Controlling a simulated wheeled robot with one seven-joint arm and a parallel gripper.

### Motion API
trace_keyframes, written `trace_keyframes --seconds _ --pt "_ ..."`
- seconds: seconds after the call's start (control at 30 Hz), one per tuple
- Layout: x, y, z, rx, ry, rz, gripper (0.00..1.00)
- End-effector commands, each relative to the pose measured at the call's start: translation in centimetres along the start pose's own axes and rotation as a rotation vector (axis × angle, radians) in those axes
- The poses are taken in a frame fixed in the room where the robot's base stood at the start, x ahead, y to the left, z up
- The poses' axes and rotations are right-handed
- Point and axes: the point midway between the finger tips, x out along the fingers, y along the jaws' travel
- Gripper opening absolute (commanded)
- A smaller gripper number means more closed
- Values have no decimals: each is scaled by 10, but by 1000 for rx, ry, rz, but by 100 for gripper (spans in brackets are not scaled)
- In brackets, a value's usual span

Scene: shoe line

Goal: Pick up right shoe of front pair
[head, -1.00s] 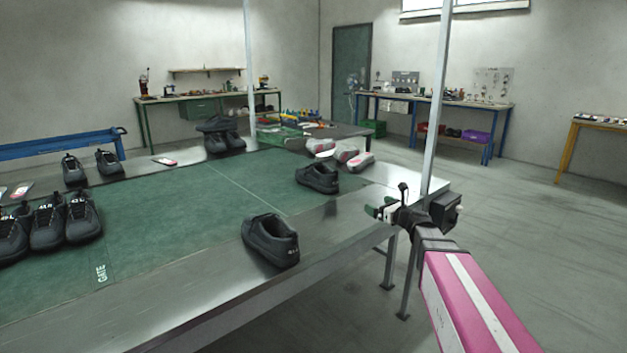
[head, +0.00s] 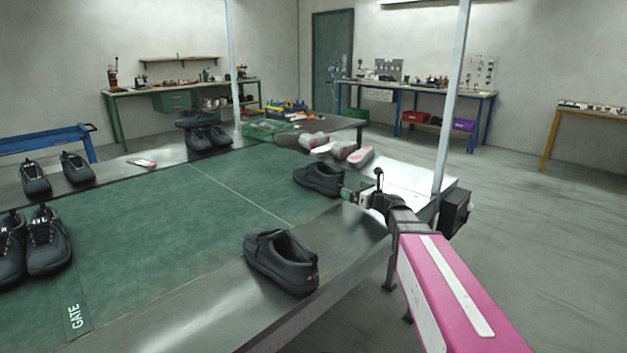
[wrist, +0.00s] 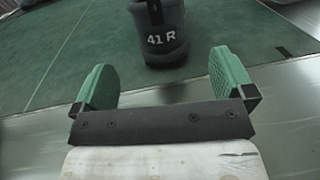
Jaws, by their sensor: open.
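A dark shoe (head: 317,179) stands on the green mat near the table's right end. In the wrist view the heel of a dark shoe (wrist: 166,45) bears the white mark "41 R"; it appears to be this same shoe. My gripper (head: 352,194) is just right of that shoe at its heel. In the wrist view its two green fingers (wrist: 165,84) are apart with nothing between them, and the heel is beyond their tips, roughly centred. A second dark shoe (head: 280,262) stands nearer, on the metal front edge; its heel mark is too small to read.
The green mat (head: 150,240) is clear in its middle. Several dark shoes stand at the left and back. Grey-and-pink shoes (head: 358,157) lie beyond the far end of the mat. A metal post (head: 452,110) rises close behind my arm.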

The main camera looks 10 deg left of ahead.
Motion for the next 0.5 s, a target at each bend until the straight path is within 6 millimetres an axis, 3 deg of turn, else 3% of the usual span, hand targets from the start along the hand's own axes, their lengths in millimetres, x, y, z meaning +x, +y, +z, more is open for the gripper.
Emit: trace_keyframes --seconds 0.3,0.5 --pt "44 -1 0 0 0 1 100" --pt "57 0 0 0 0 0 100"
